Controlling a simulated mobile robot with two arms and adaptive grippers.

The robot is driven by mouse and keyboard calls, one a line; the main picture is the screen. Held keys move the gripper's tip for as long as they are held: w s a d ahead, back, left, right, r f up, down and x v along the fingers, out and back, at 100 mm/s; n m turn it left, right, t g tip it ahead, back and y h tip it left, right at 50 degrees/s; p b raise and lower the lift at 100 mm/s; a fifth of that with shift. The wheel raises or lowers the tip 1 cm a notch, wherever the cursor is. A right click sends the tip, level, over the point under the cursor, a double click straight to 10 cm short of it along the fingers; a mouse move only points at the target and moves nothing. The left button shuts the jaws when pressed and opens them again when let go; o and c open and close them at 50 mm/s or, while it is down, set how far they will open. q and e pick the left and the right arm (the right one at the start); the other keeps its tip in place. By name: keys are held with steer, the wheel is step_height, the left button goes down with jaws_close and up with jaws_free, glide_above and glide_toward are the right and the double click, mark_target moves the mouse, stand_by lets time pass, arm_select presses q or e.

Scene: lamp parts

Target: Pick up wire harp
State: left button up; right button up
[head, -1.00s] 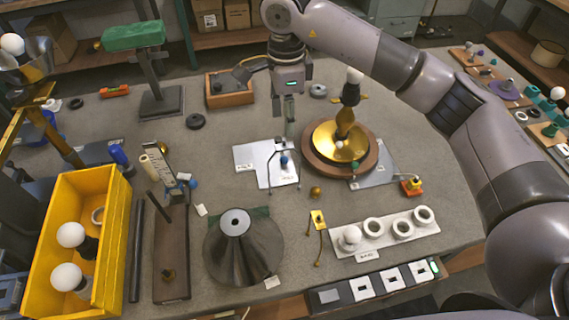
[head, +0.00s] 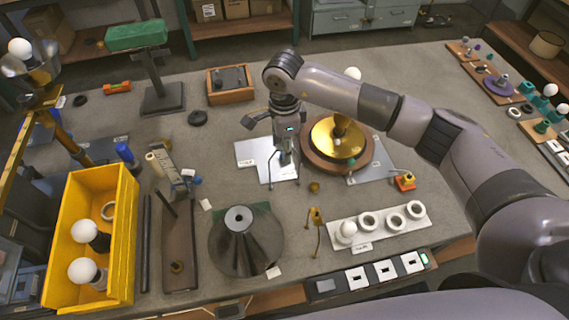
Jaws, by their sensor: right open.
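The wire harp (head: 271,171) is a thin grey wire loop on the white sheet near the middle of the table. My right gripper (head: 286,158) has come down over it, and the fingers hide part of the loop. The gripper is open, with its fingers close to the wire. I cannot tell whether they touch it. My left gripper is not in view.
The brass lamp body stands on a round wooden base (head: 372,160) just right of the gripper. A dark cone shade (head: 246,258) stands in front. A white socket tray (head: 378,243) is at front right, a yellow bin (head: 125,262) at left.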

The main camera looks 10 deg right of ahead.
jaws_close()
stand_by(0.4)
